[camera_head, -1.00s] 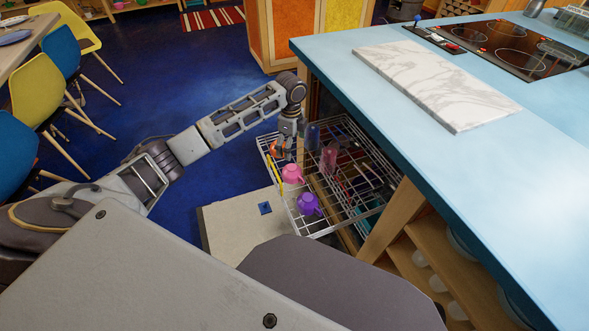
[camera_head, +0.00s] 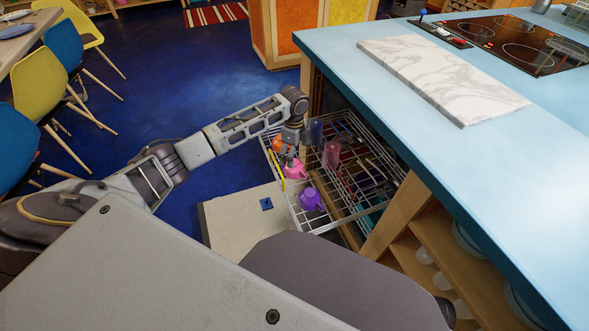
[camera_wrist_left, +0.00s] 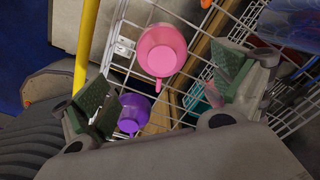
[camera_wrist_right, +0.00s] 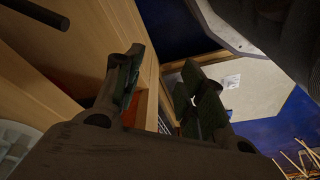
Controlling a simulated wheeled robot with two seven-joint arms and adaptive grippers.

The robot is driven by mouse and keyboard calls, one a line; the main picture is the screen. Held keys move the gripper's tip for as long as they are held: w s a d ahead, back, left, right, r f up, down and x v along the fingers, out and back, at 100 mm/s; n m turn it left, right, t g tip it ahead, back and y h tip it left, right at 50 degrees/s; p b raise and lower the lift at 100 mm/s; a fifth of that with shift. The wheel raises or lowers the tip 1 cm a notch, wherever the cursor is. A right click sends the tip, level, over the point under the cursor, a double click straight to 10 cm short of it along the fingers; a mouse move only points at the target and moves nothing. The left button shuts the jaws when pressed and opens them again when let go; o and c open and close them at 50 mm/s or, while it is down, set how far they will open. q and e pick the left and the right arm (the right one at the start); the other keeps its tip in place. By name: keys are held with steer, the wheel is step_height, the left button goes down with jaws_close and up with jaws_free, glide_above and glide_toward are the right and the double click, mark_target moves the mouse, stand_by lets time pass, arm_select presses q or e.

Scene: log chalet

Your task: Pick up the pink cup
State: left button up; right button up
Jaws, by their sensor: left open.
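The pink cup (camera_head: 295,170) sits in the pulled-out wire rack, between an orange item and a purple cup. My left gripper (camera_head: 291,155) is just above and behind it, pointing down. In the left wrist view the pink cup (camera_wrist_left: 162,50) shows beyond the open, empty fingers of the left gripper (camera_wrist_left: 165,95). The cup is nearer the top of that picture, its handle toward the bottom. My right gripper (camera_wrist_right: 163,92) has its fingers apart with nothing between them; it is not visible in the head view.
The purple cup (camera_head: 311,199) stands in front of the pink one. The orange item (camera_head: 278,143), a yellow rod (camera_head: 276,170) and translucent glasses (camera_head: 331,154) are close by. The blue counter (camera_head: 400,110) overhangs on the right. The right gripper is near wooden shelving (camera_wrist_right: 75,55).

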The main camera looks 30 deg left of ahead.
mark_target(295, 164)
arm_select(q)
steer(key=shift+f, duration=0.75)
arm_select(e)
steer(key=shift+s+a+r, duration=0.1)
steer(key=shift+s+r, duration=0.2)
arm_select(q)
steer(key=shift+f, duration=0.2)
steer(key=shift+f+b, duration=0.25)
steer(key=shift+b, duration=0.05)
step_height(295, 164, down, 3)
steer(key=shift+w+f+b, duration=0.1)
steer(key=shift+w+b, duration=0.05)
steer(key=shift+b, duration=0.6)
steer(key=shift+f, duration=0.65)
arm_select(e)
steer(key=r, duration=0.3)
steer(key=shift+w+a+t, duration=0.2)
steer(key=shift+a+t, duration=0.1)
